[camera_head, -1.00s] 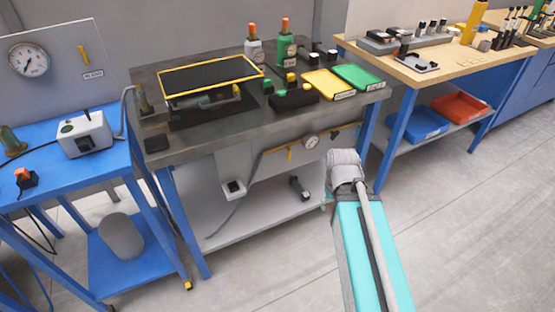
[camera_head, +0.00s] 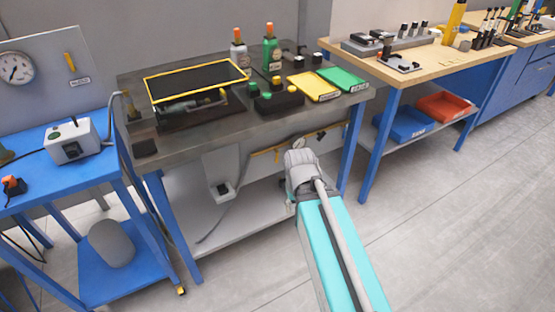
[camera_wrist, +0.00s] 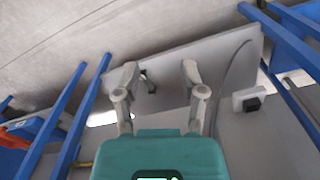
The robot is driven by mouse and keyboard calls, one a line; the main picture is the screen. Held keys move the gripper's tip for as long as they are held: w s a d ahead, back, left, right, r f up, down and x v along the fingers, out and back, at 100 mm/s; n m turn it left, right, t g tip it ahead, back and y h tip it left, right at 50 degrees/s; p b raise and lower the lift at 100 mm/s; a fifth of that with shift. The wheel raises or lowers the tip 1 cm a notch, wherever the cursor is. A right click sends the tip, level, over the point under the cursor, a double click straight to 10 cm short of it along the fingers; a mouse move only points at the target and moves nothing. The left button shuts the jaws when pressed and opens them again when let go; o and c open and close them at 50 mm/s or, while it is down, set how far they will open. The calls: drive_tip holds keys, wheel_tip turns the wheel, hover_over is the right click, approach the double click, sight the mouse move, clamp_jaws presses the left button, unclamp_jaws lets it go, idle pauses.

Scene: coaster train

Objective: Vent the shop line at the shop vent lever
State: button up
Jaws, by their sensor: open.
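A yellow lever (camera_head: 70,62) with a small label hangs on the grey panel beside a round gauge (camera_head: 15,68) at the far left in the head view. A yellow pipe (camera_head: 330,134) with a yellow handle (camera_head: 262,153) runs under the front edge of the dark bench. The labels are too small to read, so I cannot tell which is the shop vent lever. My gripper (camera_wrist: 160,75) is open in the wrist view, with no yellow lever between its fingers. In the head view my arm's end covers part of the yellow pipe and hides the fingers.
The dark bench (camera_head: 135,108) carries a yellow-rimmed screen (camera_head: 200,76), bottles and trays. Below are a lower shelf (camera_head: 235,225) and a white box with a black front (camera_head: 222,190). A blue cart (camera_head: 92,180) stands left, a wooden-top table (camera_head: 405,80) right. Floor is clear at right.

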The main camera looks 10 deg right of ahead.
drive_tip(key=f, duration=0.1)
drive_tip(key=m+t+y+b, duration=0.5)
drive_tip(key=m+y+b, duration=1.2)
drive_tip(key=m+b, duration=0.65)
approach(277, 159)
drive_tip(key=d+n+b, duration=0.1)
drive_tip(key=d+n, duration=0.1)
drive_tip(key=d, duration=0.2)
drive_tip(key=shift+s+a+f, duration=0.1)
drive_tip(key=shift+a+f, duration=0.05)
drive_tip(key=shift+f, duration=0.15)
drive_tip(key=x, duration=1.4)
drive_tip(key=shift+s+r, duration=0.1)
drive_tip(key=shift+s, duration=0.05)
